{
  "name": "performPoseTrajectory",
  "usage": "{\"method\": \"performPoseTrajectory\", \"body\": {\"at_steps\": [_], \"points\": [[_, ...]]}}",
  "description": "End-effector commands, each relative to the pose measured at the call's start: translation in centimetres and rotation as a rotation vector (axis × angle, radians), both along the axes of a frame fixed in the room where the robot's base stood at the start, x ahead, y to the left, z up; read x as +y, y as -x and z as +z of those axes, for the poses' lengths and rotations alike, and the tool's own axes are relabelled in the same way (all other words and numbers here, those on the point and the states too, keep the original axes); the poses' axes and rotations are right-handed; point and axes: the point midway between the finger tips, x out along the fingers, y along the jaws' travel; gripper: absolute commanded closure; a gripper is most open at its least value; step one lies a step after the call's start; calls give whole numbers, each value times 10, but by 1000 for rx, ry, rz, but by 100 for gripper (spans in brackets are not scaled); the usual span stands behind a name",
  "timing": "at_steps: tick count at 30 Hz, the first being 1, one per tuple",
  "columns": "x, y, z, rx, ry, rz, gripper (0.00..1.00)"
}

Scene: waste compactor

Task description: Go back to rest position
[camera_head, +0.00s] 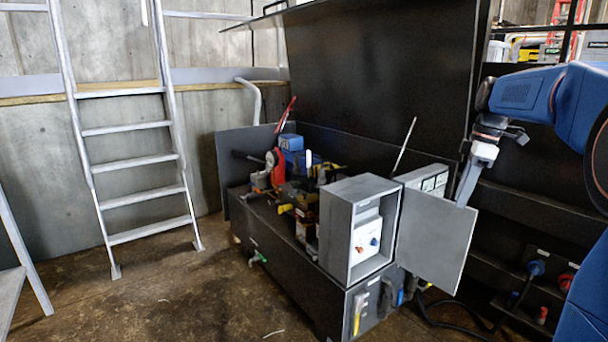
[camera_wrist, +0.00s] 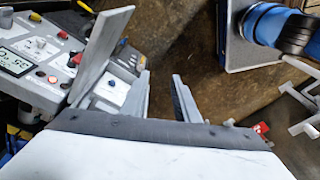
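My gripper (camera_wrist: 162,88) shows in the wrist view with its two fingers apart and only floor between them. It is open and empty. In the head view my blue arm comes in from the right, and my gripper (camera_head: 467,185) points down behind the open grey door (camera_head: 436,243). The door hides its fingertips there. The door belongs to a grey box (camera_head: 346,235) that stands open, with a white panel (camera_head: 371,241) carrying a blue and a red knob inside. In the wrist view the door (camera_wrist: 103,50) stands just left of the fingers, apparently close to them.
A black machine with a raised lid (camera_head: 380,70) fills the middle. Tools lie in its open bay. A control panel with a display (camera_wrist: 18,60) and a lit red light is at the wrist view's left. A ladder (camera_head: 130,150) leans at left. Floor (camera_head: 190,285) is clear front left.

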Motion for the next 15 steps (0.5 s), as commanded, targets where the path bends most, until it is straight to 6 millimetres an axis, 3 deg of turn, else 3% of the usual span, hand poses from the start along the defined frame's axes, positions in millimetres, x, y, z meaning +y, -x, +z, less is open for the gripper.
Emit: {"method": "performPoseTrajectory", "body": {"at_steps": [6, 15], "points": [[39, 59, -4, -29, 35, -200, 72], [78, 138, -26, -82, 51, -478, 72]]}}
